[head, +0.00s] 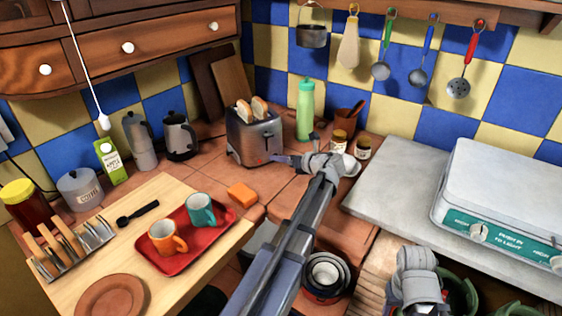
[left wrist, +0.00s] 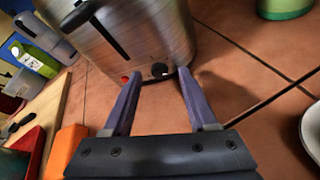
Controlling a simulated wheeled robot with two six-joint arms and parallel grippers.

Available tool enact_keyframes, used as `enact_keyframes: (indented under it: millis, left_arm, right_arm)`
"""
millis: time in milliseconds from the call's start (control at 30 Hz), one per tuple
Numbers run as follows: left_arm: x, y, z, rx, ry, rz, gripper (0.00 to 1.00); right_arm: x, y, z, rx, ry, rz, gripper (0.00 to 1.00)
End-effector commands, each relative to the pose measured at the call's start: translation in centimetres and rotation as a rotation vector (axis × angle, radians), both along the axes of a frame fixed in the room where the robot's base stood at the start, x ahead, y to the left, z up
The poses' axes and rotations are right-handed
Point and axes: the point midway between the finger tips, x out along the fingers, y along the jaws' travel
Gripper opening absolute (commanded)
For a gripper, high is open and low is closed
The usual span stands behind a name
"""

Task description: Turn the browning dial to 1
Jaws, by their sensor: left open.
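The steel toaster (head: 253,138) stands on the tiled counter with two bread slices in its top. In the left wrist view the toaster (left wrist: 165,30) fills the top, with a black browning dial (left wrist: 158,69) low on its face and a red button left of it. The dial's setting is too small to read. My left gripper (head: 277,159) reaches the toaster's front. In the left wrist view my left gripper (left wrist: 159,75) is open, its purple fingertips on either side of the dial; contact cannot be told. A grey part of my right arm shows at lower right in the head view; its fingers are not visible.
An orange sponge-like block (head: 242,194) lies in front of the toaster. A red tray (head: 185,262) with two mugs is on the wooden board. A green bottle (head: 305,110) and small jars (head: 363,148) stand to the toaster's right.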

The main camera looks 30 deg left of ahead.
Motion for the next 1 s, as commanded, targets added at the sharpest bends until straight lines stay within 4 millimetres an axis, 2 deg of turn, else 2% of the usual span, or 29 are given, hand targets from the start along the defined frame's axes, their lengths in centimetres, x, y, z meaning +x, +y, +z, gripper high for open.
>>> enact_keyframes:
  millis: [367, 900, 1000]
  left_arm:
    - [0.14, 0.61, -0.2, 0.0, 0.0, 0.0, 0.58]
    - [0.13, 0.58, -0.2, 0.0, -0.001, 0.0, 0.0]
    - [0.13, 0.58, -0.21, 0.0, -0.001, 0.0, 0.0]
  right_arm:
    - [0.0, 0.0, -0.2, 0.0, 0.0, 0.0, 0.54]
    - [0.0, 0.0, -0.2, 0.0, 0.0, 0.0, 0.54]
    - [0.0, 0.0, -0.2, 0.0, 0.0, 0.0, 0.54]
